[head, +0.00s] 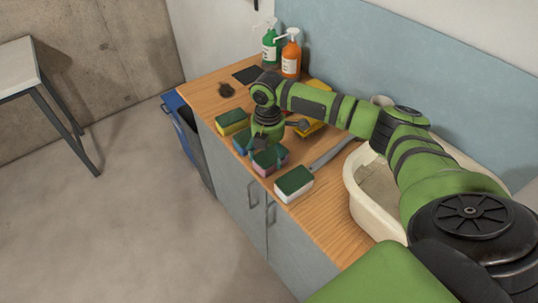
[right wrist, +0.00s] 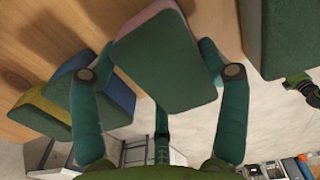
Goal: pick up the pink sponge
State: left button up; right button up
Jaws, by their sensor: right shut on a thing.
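The pink sponge (head: 264,169) has a dark green scouring side and sits near the counter's front edge, between a blue sponge and a white one. In the right wrist view the pink sponge (right wrist: 158,62) shows mostly its green face, with a strip of pink along its top edge. My right gripper (head: 268,150) comes down over it from above. In the right wrist view the fingers of my right gripper (right wrist: 157,50) are closed on its sides. I cannot tell whether it is clear of the counter. My left gripper is not in view.
A yellow sponge (head: 232,121) and a blue sponge (head: 240,143) are close on one side, a white sponge (head: 294,184) on the other. A cream basin (head: 356,194) stands to the right. Green (head: 270,48) and orange (head: 291,58) bottles stand at the back.

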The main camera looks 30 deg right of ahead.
aim_at(268, 151)
notch_tip(268, 151, up, 4)
jog(key=shift+w+f+b, duration=0.1)
jog(key=shift+f+b, duration=0.1)
jog(key=shift+b, duration=0.55)
jog(key=s+d+r+b, duration=0.2)
jog(key=s+d+r, duration=0.4)
jog(key=s, duration=0.3)
notch_tip(268, 151, up, 9)
jog(key=s+p, duration=0.1)
jog(key=p, duration=0.6)
jog(key=a+f+m+b, duration=0.3)
jog(key=a+f+m, duration=0.2)
jog(key=a+m, duration=0.4)
jog(key=s+a+f+m+b, duration=0.1)
jog(key=a+f+m+b, duration=0.3)
jog(key=a+m, duration=0.5)
jog(key=shift+s+a+f+m+b, duration=0.2)
jog(key=shift+a+f+m+b, duration=0.1)
jog(key=shift+f+m, duration=0.4)
jog(key=shift+w+r, duration=0.1)
jog(key=shift+r, duration=0.05)
